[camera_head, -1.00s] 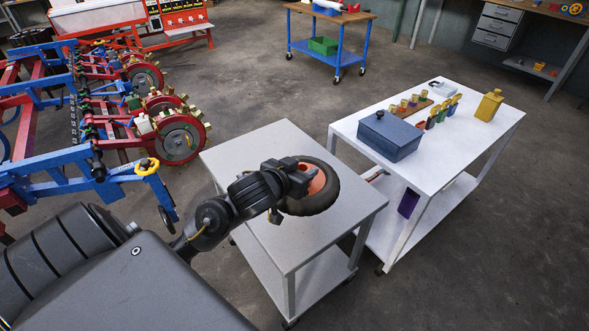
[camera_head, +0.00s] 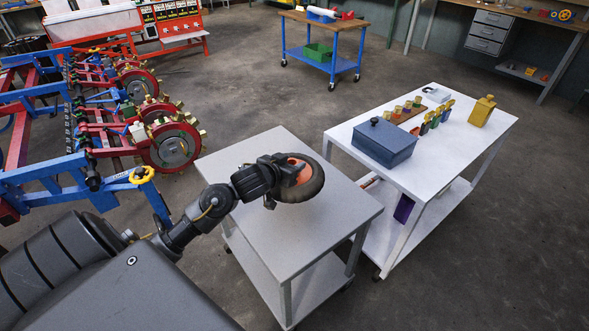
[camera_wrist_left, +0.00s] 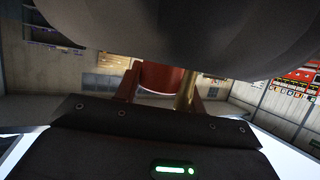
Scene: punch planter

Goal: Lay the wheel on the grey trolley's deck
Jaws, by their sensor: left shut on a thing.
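The wheel (camera_head: 314,184) has a black tyre and an orange-red hub. My left gripper (camera_head: 296,172) is shut on it, at the hub side. The wheel is over the deck of the grey trolley (camera_head: 285,235) and looks tilted. I cannot tell for sure whether it touches the deck. In the left wrist view the dark tyre (camera_wrist_left: 190,35) fills the top, with the red hub (camera_wrist_left: 160,77) between the fingers of the gripper. My right gripper is not in view.
A white table (camera_head: 440,150) to the right carries a blue box (camera_head: 384,146), several small coloured pieces and a yellow bottle (camera_head: 482,111). The red and blue planter (camera_head: 120,110) stands at the left. The trolley's deck is otherwise clear.

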